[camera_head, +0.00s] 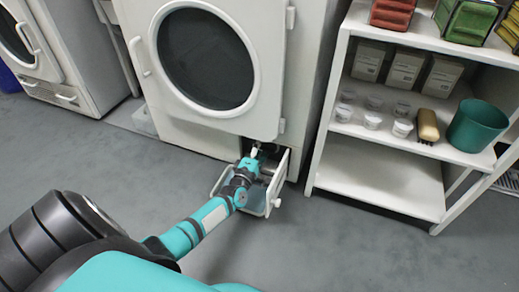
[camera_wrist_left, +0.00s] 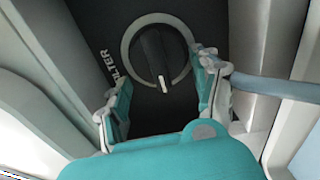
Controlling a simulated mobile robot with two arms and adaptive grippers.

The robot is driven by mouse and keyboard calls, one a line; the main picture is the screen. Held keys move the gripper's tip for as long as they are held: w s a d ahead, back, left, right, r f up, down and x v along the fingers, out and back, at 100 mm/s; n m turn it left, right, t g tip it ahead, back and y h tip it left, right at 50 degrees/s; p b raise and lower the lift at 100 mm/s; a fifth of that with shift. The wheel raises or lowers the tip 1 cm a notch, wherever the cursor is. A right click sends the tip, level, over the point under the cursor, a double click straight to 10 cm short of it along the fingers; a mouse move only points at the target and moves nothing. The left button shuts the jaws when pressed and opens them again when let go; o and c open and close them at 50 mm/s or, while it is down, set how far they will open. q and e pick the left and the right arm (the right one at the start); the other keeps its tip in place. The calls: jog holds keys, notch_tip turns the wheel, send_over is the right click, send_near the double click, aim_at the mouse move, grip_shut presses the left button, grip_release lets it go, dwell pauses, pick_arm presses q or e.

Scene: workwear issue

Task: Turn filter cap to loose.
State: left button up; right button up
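The filter cap (camera_wrist_left: 150,50) shows in the left wrist view as a round dark cap with a grey ring, set in a black panel. A dark grip bar crosses it, with a white pointer end toward the bottom of the picture. The word "FILTER" is printed to its left. My left gripper (camera_wrist_left: 163,82) is open, with one finger on each side below the cap. I cannot tell whether either finger touches it. In the head view my left gripper (camera_head: 250,165) reaches into the low opening of the white machine (camera_head: 262,105), which hides the cap. My right gripper is not in view.
A small white flap (camera_head: 277,180) with a round knob stands open right of my left gripper. A white shelf (camera_head: 385,187) with jars, boxes, a brush and a green bin (camera_head: 478,126) stands to the right. Grey floor in front is clear.

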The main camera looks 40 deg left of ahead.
pick_arm(q)
jog(key=shift+o, duration=0.6)
jog(key=shift+s+a+f, duration=0.1)
jog(key=shift+a+f, duration=0.05)
jog(key=shift+s, duration=0.1)
jog(key=shift+s+f, duration=0.1)
jog(key=shift+s, duration=0.2)
jog(key=v, duration=0.6)
jog(key=shift+s+d, duration=0.25)
jog(key=shift+s, duration=0.05)
